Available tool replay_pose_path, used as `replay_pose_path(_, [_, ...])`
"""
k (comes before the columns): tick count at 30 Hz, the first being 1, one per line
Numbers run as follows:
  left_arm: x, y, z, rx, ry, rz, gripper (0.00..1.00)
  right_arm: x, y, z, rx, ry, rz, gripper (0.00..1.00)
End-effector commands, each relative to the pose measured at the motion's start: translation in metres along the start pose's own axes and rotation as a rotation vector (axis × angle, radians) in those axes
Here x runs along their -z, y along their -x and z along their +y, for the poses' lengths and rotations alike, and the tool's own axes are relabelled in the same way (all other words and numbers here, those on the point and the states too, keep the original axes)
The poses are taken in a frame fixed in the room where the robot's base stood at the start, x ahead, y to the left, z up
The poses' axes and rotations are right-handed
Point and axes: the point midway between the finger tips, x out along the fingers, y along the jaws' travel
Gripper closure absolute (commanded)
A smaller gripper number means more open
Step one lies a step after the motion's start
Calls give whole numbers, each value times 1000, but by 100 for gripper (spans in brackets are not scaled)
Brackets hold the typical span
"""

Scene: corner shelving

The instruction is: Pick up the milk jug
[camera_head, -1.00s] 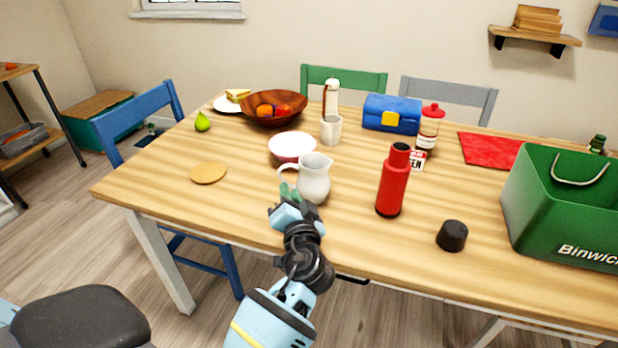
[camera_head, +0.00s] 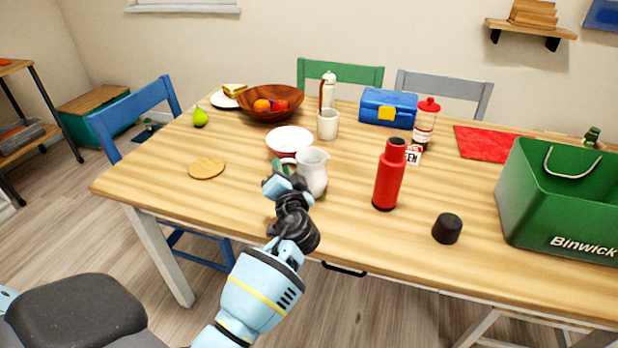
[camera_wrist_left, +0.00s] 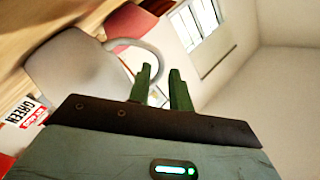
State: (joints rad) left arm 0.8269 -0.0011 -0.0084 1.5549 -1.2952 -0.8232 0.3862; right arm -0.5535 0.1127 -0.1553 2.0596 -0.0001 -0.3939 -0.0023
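The milk jug (camera_head: 314,173) is white and stands upright near the table's front edge, its handle on its left side. In the left wrist view the jug (camera_wrist_left: 75,72) lies left of the fingers, and its curved handle (camera_wrist_left: 147,50) reaches to the fingertips. My left gripper (camera_head: 281,168) is at the handle side of the jug. In the wrist view its two green fingers (camera_wrist_left: 161,68) stand apart, with the handle at the gap. I cannot tell whether they touch it. My right gripper is not in view.
A red-rimmed bowl (camera_head: 289,139) stands just behind the jug. A red bottle (camera_head: 389,175) stands to its right, with a black cap (camera_head: 447,229) and a green Binwick crate (camera_head: 560,218) further right. A round coaster (camera_head: 206,168) lies left, with free tabletop around it.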

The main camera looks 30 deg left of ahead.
Motion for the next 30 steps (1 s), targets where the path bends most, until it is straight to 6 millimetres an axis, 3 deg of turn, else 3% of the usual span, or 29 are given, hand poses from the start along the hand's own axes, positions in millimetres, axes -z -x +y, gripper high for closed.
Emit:
replay_pose_path(10, [-1,-8,0,-1,-1,-1,80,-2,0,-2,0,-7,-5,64])
replay_pose_path(15, [-1,-8,0,-1,-1,-1,100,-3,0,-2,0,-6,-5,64])
replay_pose_path(30, [0,-8,0,1,-1,0,100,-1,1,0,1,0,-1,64])
